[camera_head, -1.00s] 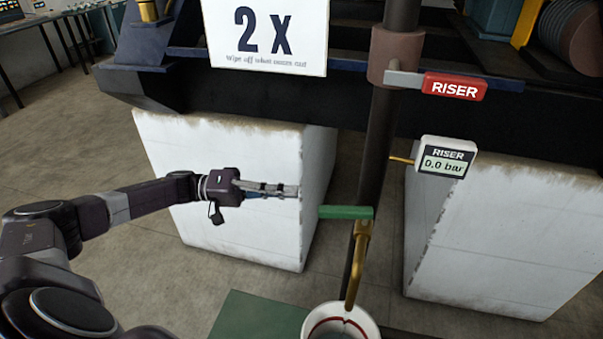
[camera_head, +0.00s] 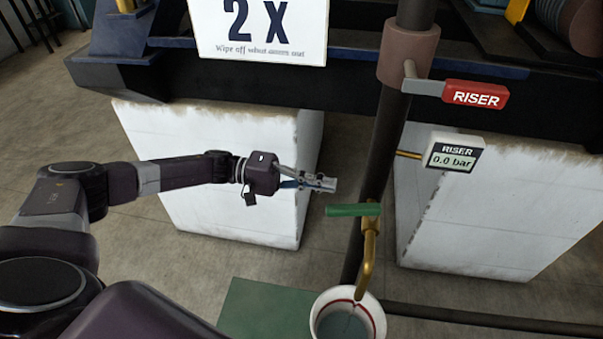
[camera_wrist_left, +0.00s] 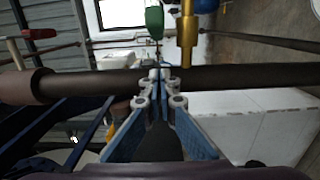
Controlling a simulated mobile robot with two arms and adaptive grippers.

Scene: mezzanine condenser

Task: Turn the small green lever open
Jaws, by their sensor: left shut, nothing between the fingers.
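The small green lever (camera_head: 353,210) sits on a brass tap (camera_head: 369,245) on the dark vertical pipe (camera_head: 378,150). It points left, about level. It also shows in the left wrist view (camera_wrist_left: 154,19), just left of the brass tap (camera_wrist_left: 187,40). My left gripper (camera_head: 333,184) is shut and empty, a little above the lever's left end and apart from it. In the left wrist view its fingertips (camera_wrist_left: 157,76) meet in front of the pipe (camera_wrist_left: 225,77). My right gripper is not in view.
A white bucket (camera_head: 376,302) with dark liquid stands under the spout. A red RISER lever (camera_head: 475,94) and a gauge (camera_head: 455,152) reading 0.0 bar are right of the pipe. White blocks (camera_head: 215,165) stand on both sides. A sign (camera_head: 300,50) hangs above.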

